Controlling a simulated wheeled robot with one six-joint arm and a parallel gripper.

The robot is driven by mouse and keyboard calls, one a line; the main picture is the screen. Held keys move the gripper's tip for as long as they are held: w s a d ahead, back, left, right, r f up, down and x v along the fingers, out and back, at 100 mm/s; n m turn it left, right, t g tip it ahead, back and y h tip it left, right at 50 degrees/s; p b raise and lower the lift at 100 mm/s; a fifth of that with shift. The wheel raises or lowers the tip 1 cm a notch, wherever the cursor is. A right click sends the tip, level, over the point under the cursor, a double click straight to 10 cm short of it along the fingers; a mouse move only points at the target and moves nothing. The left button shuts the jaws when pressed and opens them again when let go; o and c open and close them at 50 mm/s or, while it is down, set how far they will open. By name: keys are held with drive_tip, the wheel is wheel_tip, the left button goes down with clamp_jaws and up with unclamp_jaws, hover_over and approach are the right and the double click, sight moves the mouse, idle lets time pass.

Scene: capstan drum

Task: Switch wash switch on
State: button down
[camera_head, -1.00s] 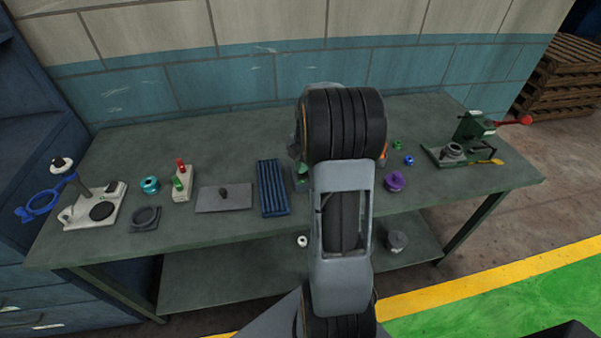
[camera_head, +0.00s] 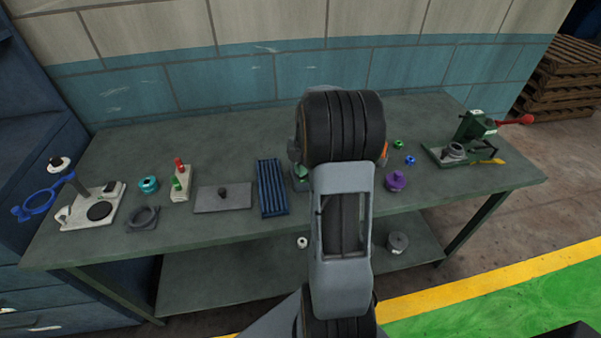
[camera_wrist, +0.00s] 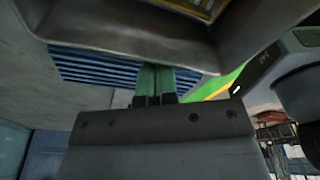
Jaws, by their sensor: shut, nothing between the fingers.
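I cannot make out for certain which thing is the wash switch. A small pale box (camera_head: 181,184) with a red and a green button-like piece stands on the bench, left of the middle in the head view. My gripper (camera_wrist: 155,72) shows in the wrist view with its two green fingers together and nothing between them. The blue ribbed rack (camera_wrist: 100,68) lies beyond the fingers there; I cannot tell the gap. It also shows in the head view (camera_head: 271,188). My arm covers part of the bench right of the rack, and hides most of the gripper there.
A grey plate with a knob (camera_head: 222,198), a teal part (camera_head: 148,184) and a stand with a black disc (camera_head: 99,211) are to the left. A purple part (camera_head: 396,181) and a green press (camera_head: 474,127) with a red handle stand right. A grey casing (camera_wrist: 130,35) hangs close across the wrist view.

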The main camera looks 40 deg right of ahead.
drive_tip(key=shift+f, duration=0.3)
drive_tip(key=shift+r, duration=0.1)
drive_tip(key=shift+r+p, duration=2.25)
drive_tip(key=shift+r, duration=1.25)
